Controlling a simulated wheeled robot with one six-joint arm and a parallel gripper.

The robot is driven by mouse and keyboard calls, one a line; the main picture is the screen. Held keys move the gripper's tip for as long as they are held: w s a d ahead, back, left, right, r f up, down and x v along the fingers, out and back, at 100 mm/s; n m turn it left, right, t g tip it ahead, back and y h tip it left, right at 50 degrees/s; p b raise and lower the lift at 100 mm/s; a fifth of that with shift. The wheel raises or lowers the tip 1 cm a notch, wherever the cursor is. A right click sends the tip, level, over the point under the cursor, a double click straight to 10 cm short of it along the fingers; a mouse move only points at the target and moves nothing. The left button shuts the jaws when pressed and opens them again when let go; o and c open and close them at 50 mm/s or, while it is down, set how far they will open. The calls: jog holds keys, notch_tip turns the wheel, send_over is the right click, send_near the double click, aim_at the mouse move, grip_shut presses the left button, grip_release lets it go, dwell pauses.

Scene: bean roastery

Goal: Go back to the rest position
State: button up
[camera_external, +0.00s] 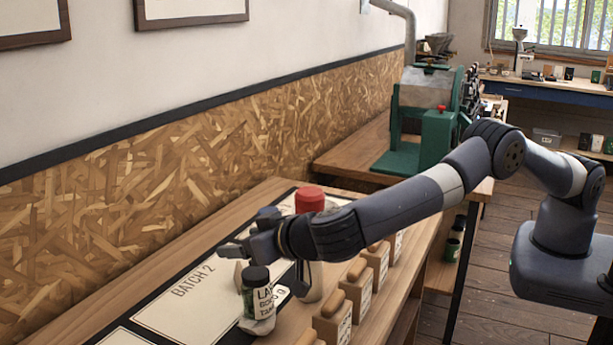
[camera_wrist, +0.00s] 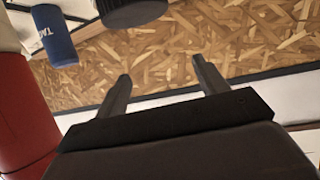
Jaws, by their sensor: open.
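My gripper (camera_external: 244,234) is over the workbench, beside the batch mats, with my arm stretched out from the right. In the wrist view its two fingers (camera_wrist: 160,74) stand apart with nothing between them. A small jar with a black lid and a label (camera_external: 256,291) stands just in front of the gripper, close to it; I cannot tell whether they touch. A container with a red cap (camera_external: 309,198) stands behind my wrist, its lower part mostly hidden. A red cylinder (camera_wrist: 22,115) fills the left of the wrist view.
The "BATCH 2" mat (camera_external: 172,300) lies bare on the bench at left. Several wooden-topped labelled blocks (camera_external: 332,316) line the bench's front edge. A green machine (camera_external: 430,120) stands behind. The wrist view shows a blue labelled object (camera_wrist: 56,38) and a dark round one (camera_wrist: 132,10).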

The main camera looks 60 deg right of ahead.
notch_tip(320, 180, up, 9)
jog(key=w+d+r+m+h, duration=0.1)
jog(key=w+d+r, duration=0.3)
jog(key=d, duration=0.4)
jog(key=w+d+r, duration=0.4)
jog(key=d+r, duration=0.1)
jog(key=d, duration=0.4)
jog(key=s+d+r+n+y, duration=0.1)
jog(key=s+d, duration=0.1)
jog(key=d, duration=0.8)
jog(key=s+d+r+n+y, duration=0.1)
jog(key=s+d, duration=0.1)
jog(key=d, duration=0.8)
